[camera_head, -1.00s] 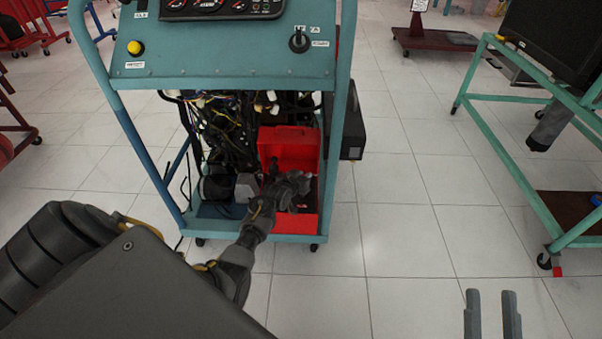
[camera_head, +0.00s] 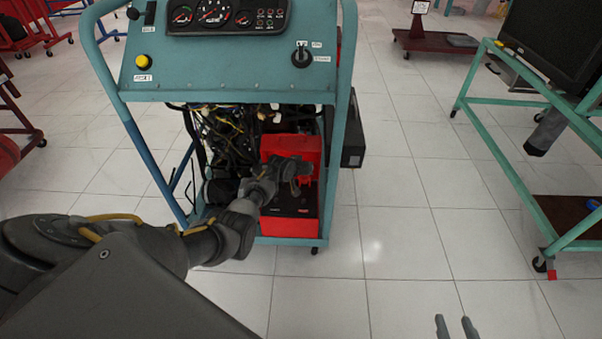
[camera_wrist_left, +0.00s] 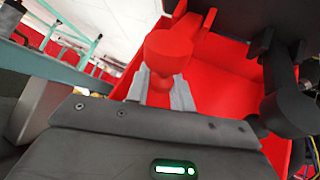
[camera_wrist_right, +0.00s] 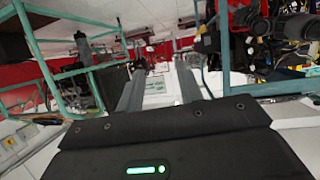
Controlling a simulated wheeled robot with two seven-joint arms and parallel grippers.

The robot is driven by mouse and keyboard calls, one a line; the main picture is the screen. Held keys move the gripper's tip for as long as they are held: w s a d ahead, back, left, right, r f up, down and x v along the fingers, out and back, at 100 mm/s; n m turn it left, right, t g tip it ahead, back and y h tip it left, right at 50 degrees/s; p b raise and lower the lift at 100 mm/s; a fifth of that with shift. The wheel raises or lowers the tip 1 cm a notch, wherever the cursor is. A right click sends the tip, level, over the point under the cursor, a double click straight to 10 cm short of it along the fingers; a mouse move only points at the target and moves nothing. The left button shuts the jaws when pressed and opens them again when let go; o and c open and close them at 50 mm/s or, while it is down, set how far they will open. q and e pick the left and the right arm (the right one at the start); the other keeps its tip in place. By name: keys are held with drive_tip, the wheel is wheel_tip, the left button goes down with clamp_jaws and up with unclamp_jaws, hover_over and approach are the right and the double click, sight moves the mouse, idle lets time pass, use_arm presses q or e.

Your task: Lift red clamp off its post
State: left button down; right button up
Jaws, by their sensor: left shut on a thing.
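The red clamp (camera_wrist_left: 172,52) shows in the left wrist view as a rounded red piece, with its lower part between the pale fingers of my left gripper (camera_wrist_left: 160,94). The gripper is shut on it.
The teal engine trainer cart (camera_head: 230,78) has a gauge panel above the shelf and loose wiring (camera_head: 225,135) beside the box. A dark cable part (camera_wrist_left: 287,100) is close right in the left wrist view. Clear tiled floor lies right, before a green frame stand (camera_head: 490,130).

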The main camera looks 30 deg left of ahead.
use_arm(q)
drive_tip(key=shift+w+a+r, duration=0.15)
drive_tip(key=shift+w+a, duration=0.25)
drive_tip(key=shift+w, duration=0.1)
use_arm(e)
drive_tip(key=shift+w+a+r+t+y, duration=0.15)
drive_tip(key=shift+a+r+t+y, duration=0.35)
drive_tip(key=shift+r, duration=0.2)
use_arm(q)
drive_tip(key=c, duration=1.3)
unclamp_jaws()
use_arm(e)
drive_tip(key=shift+w, duration=0.1)
use_arm(q)
drive_tip(key=shift+d, duration=0.1)
